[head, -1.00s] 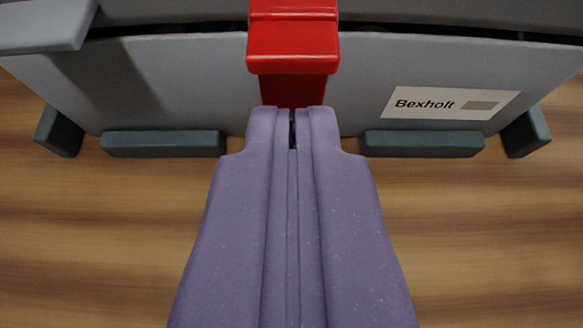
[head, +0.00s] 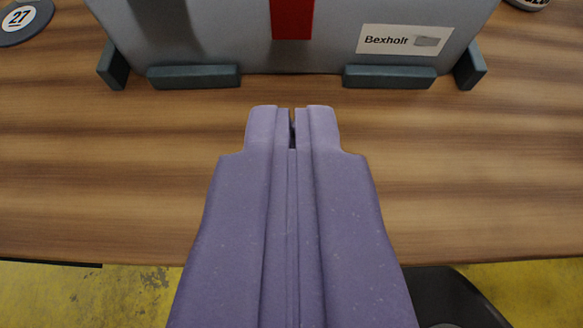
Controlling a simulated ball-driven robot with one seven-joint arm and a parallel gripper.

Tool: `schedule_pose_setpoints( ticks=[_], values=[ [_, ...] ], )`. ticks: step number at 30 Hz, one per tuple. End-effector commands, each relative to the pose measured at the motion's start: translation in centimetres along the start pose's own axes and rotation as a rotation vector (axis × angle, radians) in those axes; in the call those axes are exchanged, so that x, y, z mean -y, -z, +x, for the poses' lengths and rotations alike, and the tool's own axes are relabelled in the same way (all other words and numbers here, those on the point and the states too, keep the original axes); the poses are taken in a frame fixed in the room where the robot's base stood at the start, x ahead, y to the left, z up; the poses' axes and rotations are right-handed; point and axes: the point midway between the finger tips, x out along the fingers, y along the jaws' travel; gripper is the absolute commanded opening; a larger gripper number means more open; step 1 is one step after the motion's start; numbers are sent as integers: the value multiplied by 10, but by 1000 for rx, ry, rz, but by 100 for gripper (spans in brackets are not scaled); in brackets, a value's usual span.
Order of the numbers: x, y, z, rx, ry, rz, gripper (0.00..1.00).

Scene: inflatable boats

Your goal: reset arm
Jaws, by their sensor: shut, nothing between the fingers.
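My gripper (head: 292,110) is purple and points forward from the bottom middle of the head view. Its two fingers are shut together with nothing between them. It is over the wooden table (head: 100,200), in front of a grey box (head: 230,40) and apart from it. The box has a red vertical strip (head: 292,18) on its front and a white label reading "Bexholt" (head: 385,41). The top of the box is out of view.
Dark grey blocks (head: 194,77) (head: 389,77) line the foot of the box, with more at its corners. Yellow floor (head: 130,295) shows beyond the table's front edge. The table before the box is clear.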

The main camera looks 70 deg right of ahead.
Motion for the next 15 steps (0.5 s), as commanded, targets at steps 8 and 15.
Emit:
schedule_pose_setpoints(
  ticks=[8,15],
  values=[
    [1,0,0,2,1,1,0],
    [91,4,-26,209,221,66,0]
  ],
)
